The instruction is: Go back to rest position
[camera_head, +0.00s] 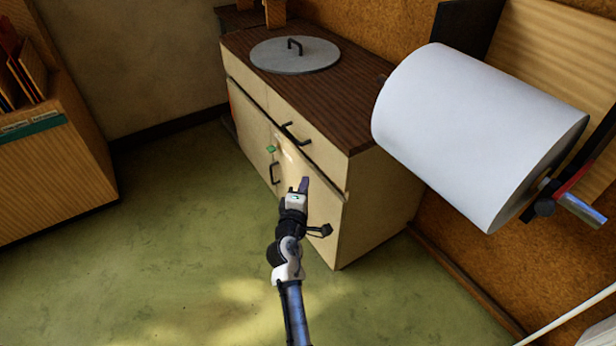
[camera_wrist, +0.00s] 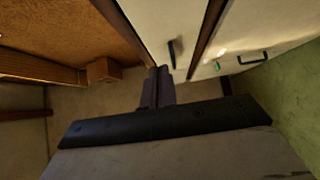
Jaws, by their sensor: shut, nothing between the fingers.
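My gripper (camera_head: 304,185) is shut and empty. In the head view it is in front of the cream cabinet (camera_head: 330,228), near the right part of its front; whether it touches the cabinet I cannot tell. In the wrist view the closed fingers of my gripper (camera_wrist: 158,86) point toward a pale surface, with the cabinet's cream fronts (camera_wrist: 245,28) and dark handles above and to the right.
The cabinet has a dark wooden top (camera_head: 330,100) with a round grey lid (camera_head: 295,55). A big white paper roll (camera_head: 475,135) hangs at the right. A wooden rack (camera_head: 50,150) stands at the left. The green floor (camera_head: 170,240) between is clear.

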